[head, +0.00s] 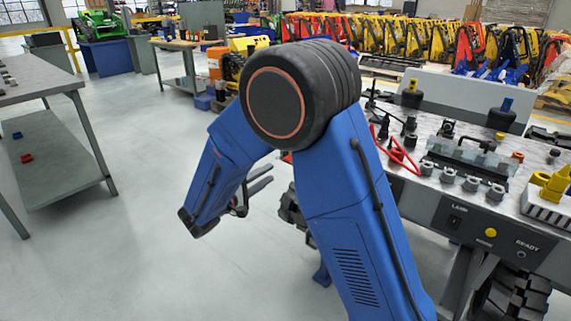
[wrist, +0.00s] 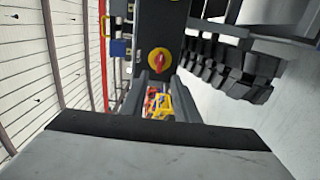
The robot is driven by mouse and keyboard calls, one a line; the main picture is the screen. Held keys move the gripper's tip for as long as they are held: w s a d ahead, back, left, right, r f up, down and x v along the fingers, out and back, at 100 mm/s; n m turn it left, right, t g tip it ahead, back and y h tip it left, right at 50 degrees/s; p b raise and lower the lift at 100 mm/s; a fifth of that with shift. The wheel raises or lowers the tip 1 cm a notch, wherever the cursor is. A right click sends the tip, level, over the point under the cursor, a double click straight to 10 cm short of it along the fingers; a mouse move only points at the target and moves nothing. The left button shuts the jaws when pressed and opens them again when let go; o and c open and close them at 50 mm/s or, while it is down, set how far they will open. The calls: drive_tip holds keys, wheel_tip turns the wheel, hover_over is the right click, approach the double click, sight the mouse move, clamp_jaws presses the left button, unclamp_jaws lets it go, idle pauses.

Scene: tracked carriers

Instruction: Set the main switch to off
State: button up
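The main switch (wrist: 160,60) shows in the wrist view as a red rotary knob on a round yellow plate, set on a dark grey panel. The knob's grip looks roughly upright in the picture; no position marks are readable. My gripper (wrist: 159,88) is open and empty, its two fingers pointing toward the switch with a gap between them. The fingers appear short of the knob, but contact cannot be judged surely. In the head view my gripper (head: 262,180) shows beside the bench, fingers parted. The switch is not visible there.
A bench (head: 505,205) on the right carries grey knobs, a clear-covered fixture and red-handled pliers (head: 396,155). Its dark front panel has a LAMP switch (head: 455,220), a yellow button (head: 490,232) and READY. A grey table (head: 55,80) stands left. The floor between is clear.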

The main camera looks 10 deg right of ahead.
drive_tip(key=x, duration=1)
drive_tip(key=shift+d, duration=0.1)
clamp_jaws()
